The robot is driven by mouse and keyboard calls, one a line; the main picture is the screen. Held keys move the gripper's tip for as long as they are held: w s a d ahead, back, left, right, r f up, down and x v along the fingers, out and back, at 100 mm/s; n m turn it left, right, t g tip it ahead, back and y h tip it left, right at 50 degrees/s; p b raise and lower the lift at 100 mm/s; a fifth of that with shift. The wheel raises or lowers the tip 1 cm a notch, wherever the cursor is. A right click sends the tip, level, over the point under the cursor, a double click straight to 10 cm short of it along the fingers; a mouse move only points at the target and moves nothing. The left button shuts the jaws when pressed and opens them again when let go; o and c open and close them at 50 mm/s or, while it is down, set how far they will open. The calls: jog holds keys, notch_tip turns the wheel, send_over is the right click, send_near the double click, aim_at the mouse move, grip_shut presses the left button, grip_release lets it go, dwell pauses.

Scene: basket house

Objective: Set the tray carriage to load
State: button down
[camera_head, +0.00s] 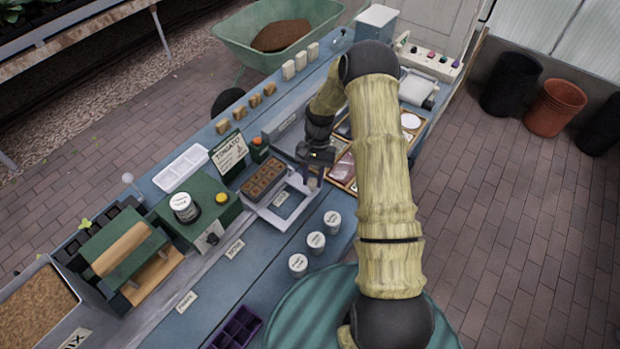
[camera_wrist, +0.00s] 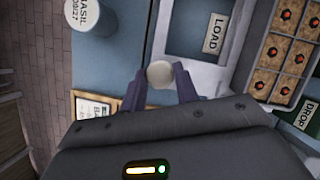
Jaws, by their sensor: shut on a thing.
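The tray carriage (camera_head: 277,217) is a light grey frame on the blue bench. A seed tray (camera_head: 265,181) with brown soil-filled cells sits at its left end; it also shows in the wrist view (camera_wrist: 268,66). In the wrist view a LOAD label (camera_wrist: 214,33) lies on a blue area beside the tray, and a DROP label (camera_wrist: 307,113) is at the lower right. My gripper (camera_wrist: 172,80) is shut on a pale round knob (camera_wrist: 159,74) at the carriage's edge. In the head view my gripper (camera_head: 312,180) is at the carriage's right side, and the knob is hidden there.
Several white-lidded jars (camera_head: 316,241) stand in front of the carriage. A green TOMATO sign (camera_head: 229,152) and a green machine (camera_head: 195,208) stand to the left. Wooden-edged trays (camera_head: 343,170) lie behind my arm. The green round top (camera_head: 310,310) is at the front.

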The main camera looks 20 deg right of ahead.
jog(key=c, duration=1.1)
grip_release()
jog(key=shift+w+d, duration=0.3)
jog(key=shift+d, duration=0.05)
jog(key=shift+s+a, duration=0.15)
jog(key=shift+a, duration=0.1)
jog(key=shift+d+r, duration=0.15)
jog(key=shift+r, duration=0.1)
jog(key=b+v, duration=0.3)
jog(key=v, duration=1.4)
jog(key=s+a+r+n+t, duration=0.1)
jog(key=s+n+t, duration=0.1)
jog(key=s, duration=0.6)
jog(key=s+a+r+n+t+h, duration=0.1)
jog(key=s+a+n+t, duration=0.1)
jog(key=s, duration=0.6)
jog(key=s+a+r+n+t+h, duration=0.1)
jog(key=s+a+t, duration=0.1)
jog(key=s, duration=0.5)
jog(key=shift+s+r+n+t, duration=0.2)
jog(key=shift+s+n+t, duration=0.1)
jog(key=shift+s+n, duration=0.1)
